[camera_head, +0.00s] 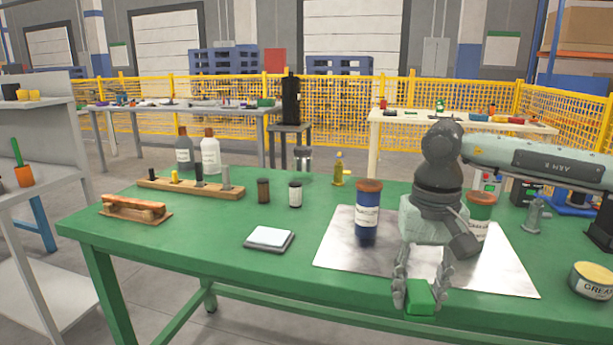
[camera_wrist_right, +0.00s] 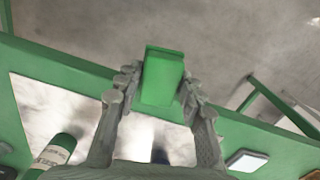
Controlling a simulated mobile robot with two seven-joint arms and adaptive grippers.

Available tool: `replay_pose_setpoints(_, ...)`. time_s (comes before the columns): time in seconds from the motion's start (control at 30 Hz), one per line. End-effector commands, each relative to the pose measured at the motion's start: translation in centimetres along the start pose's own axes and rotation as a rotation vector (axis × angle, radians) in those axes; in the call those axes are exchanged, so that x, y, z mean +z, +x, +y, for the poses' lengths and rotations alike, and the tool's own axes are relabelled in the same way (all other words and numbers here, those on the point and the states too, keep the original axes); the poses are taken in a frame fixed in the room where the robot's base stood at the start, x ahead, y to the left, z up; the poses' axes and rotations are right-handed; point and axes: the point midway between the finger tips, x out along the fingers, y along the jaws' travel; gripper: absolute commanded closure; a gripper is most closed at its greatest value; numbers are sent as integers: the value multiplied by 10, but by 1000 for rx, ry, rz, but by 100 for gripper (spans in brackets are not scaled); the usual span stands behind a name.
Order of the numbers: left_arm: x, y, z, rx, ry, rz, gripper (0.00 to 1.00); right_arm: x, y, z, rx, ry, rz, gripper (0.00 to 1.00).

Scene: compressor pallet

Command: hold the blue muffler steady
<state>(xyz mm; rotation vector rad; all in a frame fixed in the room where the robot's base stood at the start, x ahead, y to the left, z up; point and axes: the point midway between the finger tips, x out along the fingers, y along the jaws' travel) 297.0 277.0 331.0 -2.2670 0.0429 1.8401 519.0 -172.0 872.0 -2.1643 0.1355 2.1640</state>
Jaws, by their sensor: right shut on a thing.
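A blue cylinder (camera_head: 367,218) with a reddish-brown lid and a white label stands upright on the silver mat. It is the only muffler-like blue thing on the table, but I cannot tell that it is the muffler. My right gripper (camera_head: 420,291) points down at the table's front edge, right of and nearer than the cylinder, apart from it. It is shut on a green block (camera_head: 419,299). In the right wrist view the green block (camera_wrist_right: 162,78) sits between the fingers, and a bit of dark blue (camera_wrist_right: 160,154) shows below. My left gripper is out of view.
The silver mat (camera_head: 335,250) lies on the green table (camera_head: 190,250). A green can (camera_head: 481,207) stands behind my right gripper, and a grease tin (camera_head: 592,280) is at right. A small scale (camera_head: 269,238) lies left of the mat. The table's front left is clear.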

Motion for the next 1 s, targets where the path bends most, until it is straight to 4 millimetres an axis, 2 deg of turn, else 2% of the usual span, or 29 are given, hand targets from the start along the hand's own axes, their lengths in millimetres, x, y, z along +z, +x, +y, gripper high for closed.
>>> replay_pose_setpoints(0.03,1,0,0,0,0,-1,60,6,25,4,0,-24,-9,85)
replay_pose_setpoints(0.1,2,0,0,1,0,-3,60,10,49,8,-2,-57,-6,85)
replay_pose_setpoints(0.2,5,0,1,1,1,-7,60,16,73,11,-4,-92,-3,85)
replay_pose_setpoints(0.3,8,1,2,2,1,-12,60,20,85,12,-7,-111,1,85)
replay_pose_setpoints(0.7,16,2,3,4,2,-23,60,20,89,12,-7,-118,2,85)
replay_pose_setpoints(1.0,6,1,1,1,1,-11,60,20,88,12,-7,-119,1,85)
